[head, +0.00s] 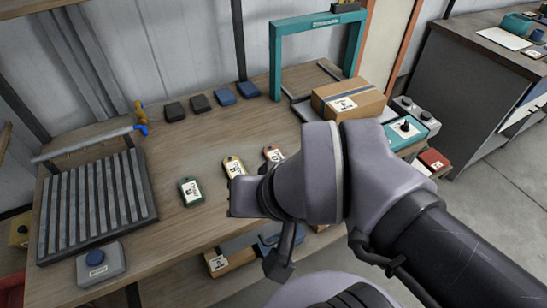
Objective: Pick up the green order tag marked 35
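A green order tag (190,191) lies flat on the wooden workbench, left of the middle of the head view. It has a white label; its number is too small to read. A yellow tag (234,168) and an orange-red tag (273,154) lie in a row to its right, the orange-red one partly hidden by my arm. My gripper (262,230) is at the lower middle, right of the green tag and apart from it in the picture. My wrist hides much of it, so its opening is unclear.
A dark slatted rack (97,205) stands left of the tags, with a grey box with a blue button (100,263) in front. Dark and blue blocks (201,103) line the back. A teal frame (317,52) and a cardboard box (348,97) stand at right. Bench around the green tag is clear.

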